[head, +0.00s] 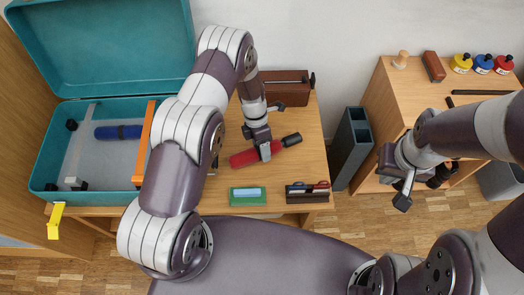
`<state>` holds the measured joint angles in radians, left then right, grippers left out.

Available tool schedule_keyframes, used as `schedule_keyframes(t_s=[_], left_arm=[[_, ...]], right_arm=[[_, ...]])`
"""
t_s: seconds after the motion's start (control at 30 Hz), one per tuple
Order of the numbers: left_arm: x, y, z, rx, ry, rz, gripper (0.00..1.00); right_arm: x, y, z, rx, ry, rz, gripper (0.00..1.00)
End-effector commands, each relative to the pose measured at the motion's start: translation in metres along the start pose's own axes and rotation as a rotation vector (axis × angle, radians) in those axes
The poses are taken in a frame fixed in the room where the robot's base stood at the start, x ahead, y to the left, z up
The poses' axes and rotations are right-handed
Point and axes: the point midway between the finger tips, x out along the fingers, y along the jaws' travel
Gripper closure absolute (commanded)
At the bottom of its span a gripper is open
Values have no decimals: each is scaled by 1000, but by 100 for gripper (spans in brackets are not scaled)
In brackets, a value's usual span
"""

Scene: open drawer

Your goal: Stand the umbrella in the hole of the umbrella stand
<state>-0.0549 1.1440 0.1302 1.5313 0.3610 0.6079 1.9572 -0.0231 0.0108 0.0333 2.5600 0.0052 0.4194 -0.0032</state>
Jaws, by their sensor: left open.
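A red folded umbrella with a black end (243,158) lies on the wooden desk. My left gripper (263,150) is open, pointing down at the umbrella's middle and covering part of it. I cannot tell whether its fingers touch the umbrella. The dark grey umbrella stand (350,160), a tall box with openings in its top, stands on the floor right of the desk. My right gripper (412,190) hangs in front of the right cabinet, right of the stand, with nothing visible in it. Its opening is unclear.
An open teal suitcase (42,170) with a blue rolled item (118,132) is at the left. A green tray (248,203), a brown holder (308,198) and a brown box (290,80) sit on the desk. A wooden cabinet (385,95) holding paint bottles stands right of the stand.

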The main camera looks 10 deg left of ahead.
Motion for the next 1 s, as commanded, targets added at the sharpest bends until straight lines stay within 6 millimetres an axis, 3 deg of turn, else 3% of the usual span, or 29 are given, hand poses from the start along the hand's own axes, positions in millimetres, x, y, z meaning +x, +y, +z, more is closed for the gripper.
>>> schedule_keyframes(t_s=[0.07,0.2,0.27,0.57,0.77,1.0], left_arm=[[0,0,0,0,0,0,40],[0,0,0,1,0,0,85],[-1,0,0,1,0,0,98],[-7,-2,0,1,0,1,98],[-40,-12,1,3,-1,2,98],[-57,-64,24,6,1,0,98]], right_arm=[[0,0,0,0,0,0,100],[0,0,0,0,0,0,100],[0,0,0,0,0,0,100],[-3,0,0,0,0,0,100],[-13,0,-2,0,0,0,100],[-24,0,-3,0,0,0,100]])
